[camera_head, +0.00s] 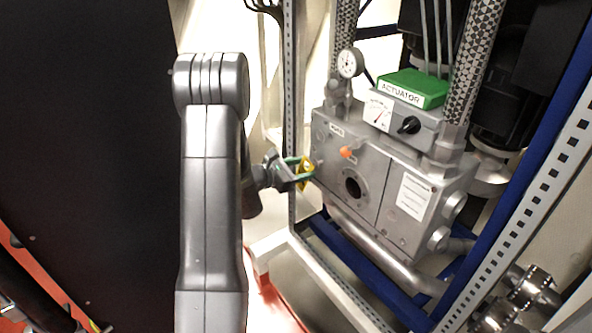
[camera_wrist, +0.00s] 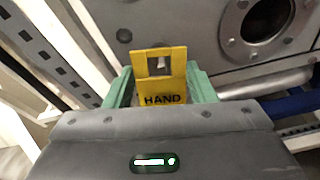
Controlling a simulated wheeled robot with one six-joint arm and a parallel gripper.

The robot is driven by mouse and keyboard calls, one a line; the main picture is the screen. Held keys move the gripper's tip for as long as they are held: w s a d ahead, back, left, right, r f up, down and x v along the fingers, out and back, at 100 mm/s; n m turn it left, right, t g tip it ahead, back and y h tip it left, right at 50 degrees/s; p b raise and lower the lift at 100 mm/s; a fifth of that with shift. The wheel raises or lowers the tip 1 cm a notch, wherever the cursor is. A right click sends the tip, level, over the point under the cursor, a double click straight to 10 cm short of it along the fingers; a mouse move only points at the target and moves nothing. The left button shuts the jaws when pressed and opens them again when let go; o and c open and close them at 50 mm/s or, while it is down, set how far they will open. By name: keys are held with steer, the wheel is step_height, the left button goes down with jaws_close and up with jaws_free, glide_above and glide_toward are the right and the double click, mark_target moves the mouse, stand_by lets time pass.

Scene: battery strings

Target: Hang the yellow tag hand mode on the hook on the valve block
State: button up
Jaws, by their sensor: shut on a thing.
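The yellow tag (camera_wrist: 146,83) reads HAND and has a square window in its upper part. My gripper (camera_wrist: 160,88) has green fingers, shut on the tag from both sides. In the head view the tag (camera_head: 307,174) is held close to the left end of the grey valve block (camera_head: 376,170). The block's face (camera_wrist: 190,22) lies just beyond the tag in the wrist view. A small pale piece shows through the tag's window; it may be the hook, but I cannot tell whether it passes through. Contact between tag and block is unclear.
An orange knob (camera_head: 347,152) and a round dark port (camera_head: 353,187) are on the block's face. A gauge (camera_head: 350,63) and a green ACTUATOR box (camera_head: 413,88) stand above. A perforated upright (camera_head: 291,100) runs close beside my gripper.

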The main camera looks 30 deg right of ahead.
steer(key=shift+d, duration=0.3)
steer(key=shift+d+f+b, duration=0.6)
steer(key=shift+d+b, duration=0.05)
steer(key=shift+b, duration=0.35)
steer(key=o, duration=1)
steer(key=shift+o, duration=0.2)
steer(key=p+v, duration=0.2)
steer(key=v, duration=1.1)
steer(key=shift+a, duration=0.35)
steer(key=shift+d+r, duration=0.1)
steer(key=shift+r, duration=0.05)
